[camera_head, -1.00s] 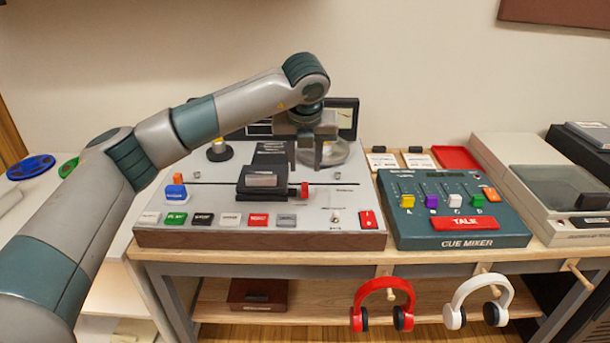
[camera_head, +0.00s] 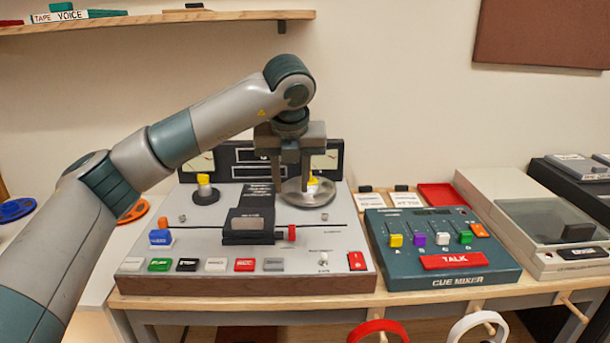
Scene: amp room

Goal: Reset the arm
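My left gripper (camera_head: 291,186) hangs fingers-down over the back right of the tape machine (camera_head: 240,285). Its two fingers are apart, with nothing seen between them. A round metal reel plate (camera_head: 320,196) with a yellow hub (camera_head: 312,180) lies behind and right of the fingertips, partly hidden. A second spindle with a yellow cap (camera_head: 204,184) stands at the left. A dark block (camera_head: 248,226) sits at the middle of the deck, with a red-tipped lever (camera_head: 291,233) at its right side. My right gripper is out of view.
A teal cue mixer (camera_head: 440,245) stands right of the machine, with a grey lidded unit (camera_head: 540,215) beyond. A wooden shelf (camera_head: 150,19) is on the wall at upper left. Red headphones (camera_head: 378,328) and white headphones (camera_head: 478,322) hang below the front edge.

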